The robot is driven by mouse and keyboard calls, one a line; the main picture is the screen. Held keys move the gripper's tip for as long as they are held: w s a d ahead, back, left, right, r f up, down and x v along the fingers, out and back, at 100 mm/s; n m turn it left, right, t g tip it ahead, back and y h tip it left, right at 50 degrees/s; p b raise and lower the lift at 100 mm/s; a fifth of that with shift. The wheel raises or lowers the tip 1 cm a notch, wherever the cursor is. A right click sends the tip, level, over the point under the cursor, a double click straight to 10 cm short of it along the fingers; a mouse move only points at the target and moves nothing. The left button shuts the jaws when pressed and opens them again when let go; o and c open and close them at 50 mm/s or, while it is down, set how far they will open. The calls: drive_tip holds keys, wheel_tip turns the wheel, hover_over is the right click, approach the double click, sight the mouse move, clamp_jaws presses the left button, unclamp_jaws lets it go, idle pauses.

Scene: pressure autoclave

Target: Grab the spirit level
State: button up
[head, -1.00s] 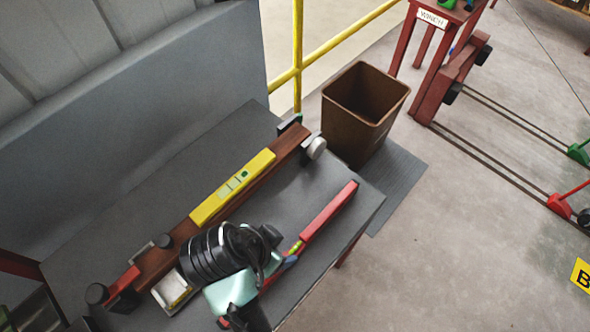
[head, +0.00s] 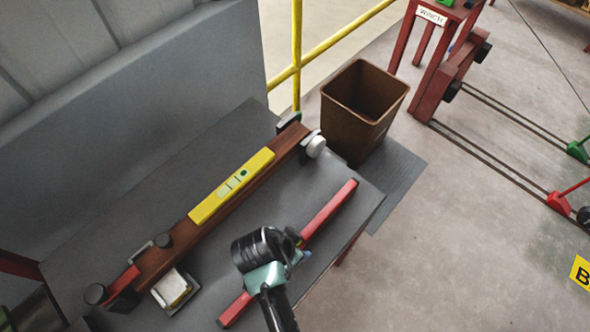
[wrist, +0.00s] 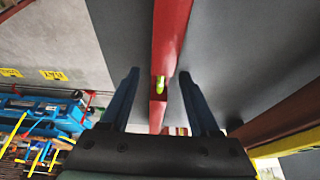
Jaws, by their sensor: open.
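The spirit level is a long red bar (head: 330,208) lying on the grey bench top. Its middle is hidden behind my arm in the head view. My gripper (wrist: 160,76) is open, with one blue finger on each side of the bar and a gap to both. In the head view a blue finger part shows at the bar's middle; the rest of the fingers is hidden. I cannot tell the height above the bench.
A yellow bar with pale windows (head: 231,186) lies on a brown rail (head: 160,262) with end knobs. A small metal tray (head: 175,291) sits beside the rail.

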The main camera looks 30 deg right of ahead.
clamp_jaws()
drive_tip(key=shift+w+r, duration=0.1)
idle(1.2)
